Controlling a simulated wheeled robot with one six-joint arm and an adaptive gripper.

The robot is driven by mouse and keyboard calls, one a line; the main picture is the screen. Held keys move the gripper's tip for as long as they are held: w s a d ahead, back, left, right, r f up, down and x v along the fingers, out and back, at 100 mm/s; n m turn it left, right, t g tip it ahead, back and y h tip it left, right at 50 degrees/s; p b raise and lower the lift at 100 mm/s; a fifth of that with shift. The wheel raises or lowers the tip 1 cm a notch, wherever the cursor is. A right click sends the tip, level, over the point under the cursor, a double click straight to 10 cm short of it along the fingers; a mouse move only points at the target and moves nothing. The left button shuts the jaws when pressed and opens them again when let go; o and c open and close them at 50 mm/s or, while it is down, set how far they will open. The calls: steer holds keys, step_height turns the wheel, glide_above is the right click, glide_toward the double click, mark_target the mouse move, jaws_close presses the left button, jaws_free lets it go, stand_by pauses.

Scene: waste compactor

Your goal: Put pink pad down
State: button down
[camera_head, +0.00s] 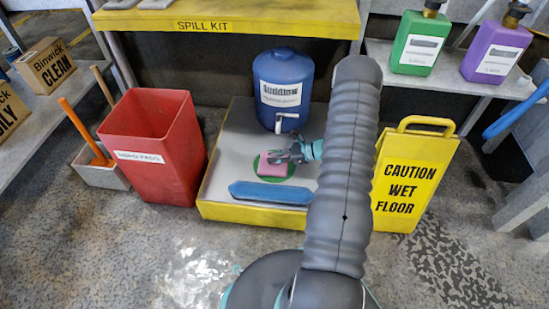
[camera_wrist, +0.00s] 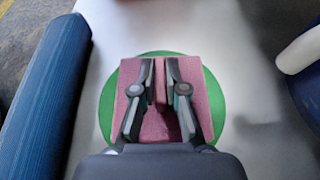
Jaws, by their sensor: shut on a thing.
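The pink pad (camera_wrist: 160,122) is between the fingers of my gripper (camera_wrist: 160,62) in the wrist view. My gripper is shut on it. The pad is over a green round spot (camera_wrist: 106,105), whose rim shows around it. I cannot tell whether the pad touches the surface. In the head view the pink pad (camera_head: 272,168) is over the same green spot (camera_head: 290,171) on the grey-topped, yellow-edged platform (camera_head: 222,180). My gripper (camera_head: 284,157) reaches it from the right, partly hidden by my arm.
A blue roll (camera_head: 270,193) lies in front of the pad. A blue drum with a tap (camera_head: 282,75) stands behind it. A red bin (camera_head: 155,145) is at the left, a yellow wet-floor sign (camera_head: 398,190) at the right. The platform's left part is bare.

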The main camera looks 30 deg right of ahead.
steer(key=shift+f, duration=0.1)
steer(key=c, duration=1.7)
jaws_free()
steer(key=shift+f, duration=0.1)
steer(key=o, duration=0.5)
steer(key=shift+r, duration=0.2)
